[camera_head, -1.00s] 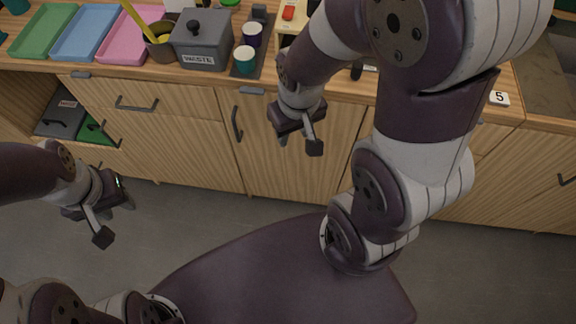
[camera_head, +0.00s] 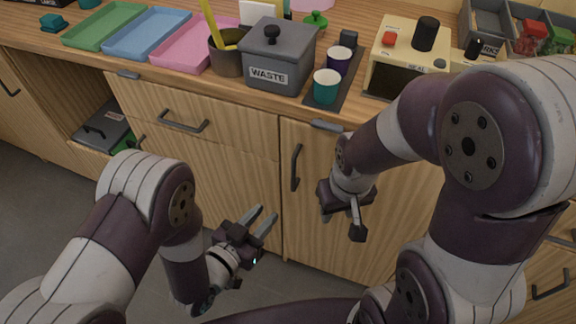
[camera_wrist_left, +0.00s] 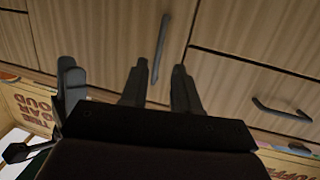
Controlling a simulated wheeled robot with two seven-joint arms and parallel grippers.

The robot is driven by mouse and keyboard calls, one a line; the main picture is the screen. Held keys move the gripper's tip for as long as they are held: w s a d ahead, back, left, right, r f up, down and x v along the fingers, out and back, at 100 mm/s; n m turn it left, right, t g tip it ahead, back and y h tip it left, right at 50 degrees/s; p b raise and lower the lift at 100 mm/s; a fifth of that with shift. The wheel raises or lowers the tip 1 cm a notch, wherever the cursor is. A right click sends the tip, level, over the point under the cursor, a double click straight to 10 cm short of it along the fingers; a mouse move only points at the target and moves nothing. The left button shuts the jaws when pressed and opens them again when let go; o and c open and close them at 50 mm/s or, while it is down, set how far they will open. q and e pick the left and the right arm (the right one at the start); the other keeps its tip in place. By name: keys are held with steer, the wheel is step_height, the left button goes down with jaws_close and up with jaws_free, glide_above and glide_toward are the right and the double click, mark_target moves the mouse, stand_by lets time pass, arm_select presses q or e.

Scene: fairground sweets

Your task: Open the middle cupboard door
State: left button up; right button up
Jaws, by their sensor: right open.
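The middle cupboard door (camera_head: 310,230) is a shut wooden panel right of the drawers. Its dark upright handle (camera_head: 296,167) is near its left edge. My left gripper (camera_head: 265,216) is open and empty, below and left of the handle and apart from it. In the left wrist view, which looks upside down, the handle (camera_wrist_left: 161,48) lies beyond the two spread fingers (camera_wrist_left: 159,76). My right gripper (camera_head: 342,216) is open and hangs in front of the door, right of the handle. My right arm hides part of the door.
A drawer with a handle (camera_head: 184,124) is left of the door. The worktop above carries a grey WASTE bin (camera_head: 282,75), a teal cup (camera_head: 326,87), coloured trays and a cream appliance (camera_head: 397,72). An open shelf is at far left. Grey floor lies below.

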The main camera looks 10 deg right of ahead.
mark_target(292, 168)
arm_select(q)
steer(key=shift+t+h, duration=0.7)
steer(key=shift+t, duration=0.2)
steer(key=w+d+r, duration=0.1)
steer(key=w+d, duration=0.2)
steer(key=w+d+r, duration=0.1)
steer(key=w+d, duration=0.2)
steer(key=w+d+r+b, duration=0.1)
steer(key=w+d+r, duration=0.1)
steer(key=w+d, duration=0.1)
steer(key=shift+w+d, duration=0.15)
steer(key=shift+w, duration=0.05)
jaws_close()
